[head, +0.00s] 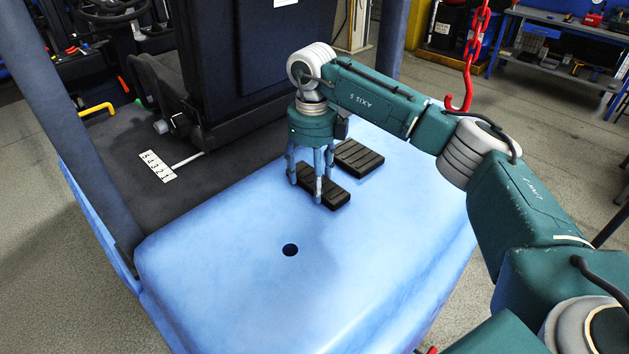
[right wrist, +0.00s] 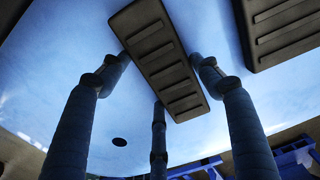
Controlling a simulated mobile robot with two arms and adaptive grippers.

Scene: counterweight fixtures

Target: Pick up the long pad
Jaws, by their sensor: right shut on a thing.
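The long pad (head: 336,196) is a narrow dark ribbed block at the blue counterweight's top surface (head: 225,225). My right gripper (head: 311,188) points down over it, with its fingers shut on the pad's sides. In the right wrist view the long pad (right wrist: 165,60) lies between the fingertips (right wrist: 163,75). One end of it reaches past the fingers. I cannot tell whether it touches the surface or is slightly raised. My left gripper is not in view.
A wider dark ribbed pad (head: 358,157) lies close behind the long pad, and also shows in the right wrist view (right wrist: 285,30). A round hole (head: 290,250) is in the blue top. A red hook (head: 460,100) hangs on a chain behind my right arm. The front of the top is clear.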

